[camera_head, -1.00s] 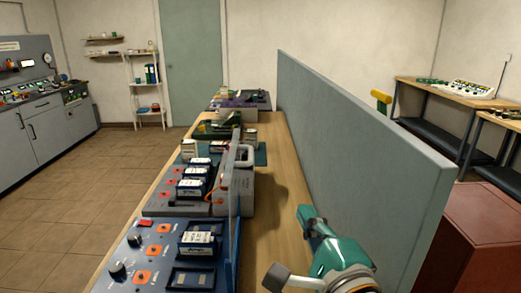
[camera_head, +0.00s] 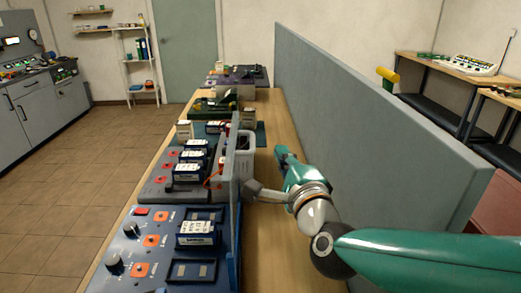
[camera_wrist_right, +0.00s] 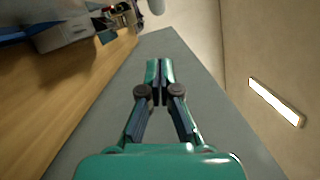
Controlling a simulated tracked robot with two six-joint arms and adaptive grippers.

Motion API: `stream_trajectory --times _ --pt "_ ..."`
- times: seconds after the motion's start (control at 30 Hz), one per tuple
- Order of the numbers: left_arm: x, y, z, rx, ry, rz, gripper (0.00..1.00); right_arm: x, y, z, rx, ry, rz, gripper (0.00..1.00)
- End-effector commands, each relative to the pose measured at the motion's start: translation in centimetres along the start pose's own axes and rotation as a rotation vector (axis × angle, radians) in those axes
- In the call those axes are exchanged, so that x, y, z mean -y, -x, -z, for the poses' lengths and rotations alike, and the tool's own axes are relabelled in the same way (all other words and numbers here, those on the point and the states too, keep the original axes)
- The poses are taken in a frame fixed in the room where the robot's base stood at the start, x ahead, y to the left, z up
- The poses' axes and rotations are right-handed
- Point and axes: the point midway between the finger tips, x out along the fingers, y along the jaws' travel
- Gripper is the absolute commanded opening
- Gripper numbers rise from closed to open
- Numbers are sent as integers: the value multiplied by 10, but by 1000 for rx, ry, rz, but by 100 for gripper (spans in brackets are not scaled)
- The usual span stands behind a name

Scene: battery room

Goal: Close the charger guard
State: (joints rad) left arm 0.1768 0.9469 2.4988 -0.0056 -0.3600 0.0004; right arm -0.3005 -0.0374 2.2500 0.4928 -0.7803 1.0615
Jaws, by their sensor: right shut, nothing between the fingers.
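The blue charger (camera_head: 130,245) sits on the near end of the long bench, with knobs, orange switches and a battery pack (camera_head: 197,233) in one bay. A thin upright panel (camera_head: 233,170), which looks like its guard, stands open along the charger's right side, seen nearly edge-on. My right gripper (camera_head: 282,153) is to the right of this panel, above the bench, pointing away from me. It is shut and empty; its closed fingers also show in the right wrist view (camera_wrist_right: 160,72). A grey wrist part appears close to the panel; contact cannot be told. My left gripper is out of view.
A tall grey partition (camera_head: 370,130) runs along the bench's right side, close to my right arm. A grey charger (camera_head: 155,187) with several packs and a pale bin (camera_head: 240,148) stand beyond the blue one. Bare bench (camera_head: 262,240) lies between charger and partition.

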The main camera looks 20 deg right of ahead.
Motion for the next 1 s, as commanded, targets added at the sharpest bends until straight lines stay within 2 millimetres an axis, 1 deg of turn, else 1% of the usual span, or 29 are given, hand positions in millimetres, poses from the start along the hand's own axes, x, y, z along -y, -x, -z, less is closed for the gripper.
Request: stream_trajectory --times 0.03,0.1,0.2,0.33,0.6,0.63,0.67,0.7,0.83,0.93,1.0 --pt "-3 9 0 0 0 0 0 3 -1 -14 9 2 -4 0" --pt "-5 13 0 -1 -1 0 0 3 -2 -23 8 1 -3 0" --pt "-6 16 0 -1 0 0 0 2 -5 -32 5 1 -2 0" --pt "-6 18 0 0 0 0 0 1 -6 -37 4 1 -1 0" --pt "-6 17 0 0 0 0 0 0 -6 -37 2 1 0 0" --pt "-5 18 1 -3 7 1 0 -4 -5 -55 15 2 -4 0" --pt "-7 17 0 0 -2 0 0 -2 -6 -47 8 1 -3 0" --pt "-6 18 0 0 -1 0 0 -2 -6 -44 6 2 -2 0" --pt "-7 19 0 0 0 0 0 0 -8 -45 11 11 -6 0" --pt "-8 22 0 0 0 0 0 0 -9 -53 20 33 -13 0" --pt "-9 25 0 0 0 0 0 0 -11 -63 30 56 -20 0"
